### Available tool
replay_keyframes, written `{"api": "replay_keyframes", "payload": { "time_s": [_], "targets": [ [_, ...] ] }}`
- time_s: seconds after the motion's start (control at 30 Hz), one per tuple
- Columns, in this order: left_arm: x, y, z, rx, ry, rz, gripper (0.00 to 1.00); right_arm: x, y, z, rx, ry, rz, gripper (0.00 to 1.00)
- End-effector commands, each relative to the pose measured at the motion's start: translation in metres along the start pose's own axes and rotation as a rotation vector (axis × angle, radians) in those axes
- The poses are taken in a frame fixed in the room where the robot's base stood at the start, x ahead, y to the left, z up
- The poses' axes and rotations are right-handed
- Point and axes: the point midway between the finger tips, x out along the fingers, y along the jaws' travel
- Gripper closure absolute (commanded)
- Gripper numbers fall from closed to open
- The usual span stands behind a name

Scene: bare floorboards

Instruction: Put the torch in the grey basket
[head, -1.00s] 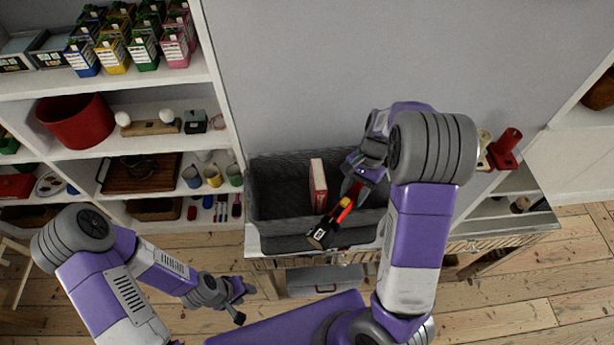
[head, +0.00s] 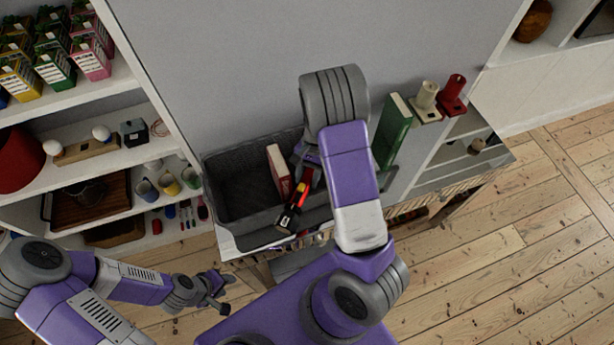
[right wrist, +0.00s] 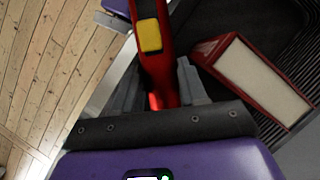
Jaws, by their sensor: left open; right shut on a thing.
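The torch (head: 289,217) is red and black with a yellow switch (right wrist: 150,36). My right gripper (head: 302,182) is shut on its red body, which also shows between the fingers in the right wrist view (right wrist: 158,70). The torch is tilted, its dark head towards the front rim of the grey basket (head: 225,170). In the head view it overlaps the basket's right front part; its height above the basket is unclear. My left gripper (head: 219,292) is open and empty, low at the left, away from the basket.
A red book (head: 277,170) stands in the basket, close beside the torch; it also shows in the right wrist view (right wrist: 258,80). A green book (head: 392,132) and candle holders (head: 428,100) stand to the right. Shelves with mugs (head: 168,184) are at the left.

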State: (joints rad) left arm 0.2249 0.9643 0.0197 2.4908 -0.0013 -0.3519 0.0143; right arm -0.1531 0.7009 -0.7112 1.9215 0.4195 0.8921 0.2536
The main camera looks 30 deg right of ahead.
Motion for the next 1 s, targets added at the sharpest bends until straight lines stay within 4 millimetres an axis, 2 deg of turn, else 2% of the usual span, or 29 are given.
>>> {"api": "replay_keyframes", "payload": {
  "time_s": [0.43, 0.47, 0.6, 0.63, 1.0],
  "targets": [
    [0.0047, -0.0017, -0.0002, 0.0, 0.0, 0.0, 0.57, 0.0069, -0.0009, -0.0031, -0.002, 0.001, -0.002, 0.98],
    [0.0047, -0.0017, -0.0002, 0.0, 0.0, 0.0, 0.57, 0.0072, -0.0008, -0.0032, -0.002, 0.001, -0.002, 0.56],
    [0.0038, -0.0013, -0.0002, 0.0, 0.0, 0.0, 0.57, 0.0062, -0.0008, -0.0027, -0.002, 0.001, -0.002, 0.35],
    [0.0038, -0.0013, -0.0002, 0.0, 0.0, 0.0, 0.57, 0.0062, -0.0007, -0.0027, -0.002, 0.001, -0.002, 0.32],
    [0.0038, -0.0013, -0.0002, 0.0, 0.0, 0.0, 0.57, 0.0063, -0.0005, -0.0026, -0.002, 0.001, -0.001, 0.32]
  ]
}}
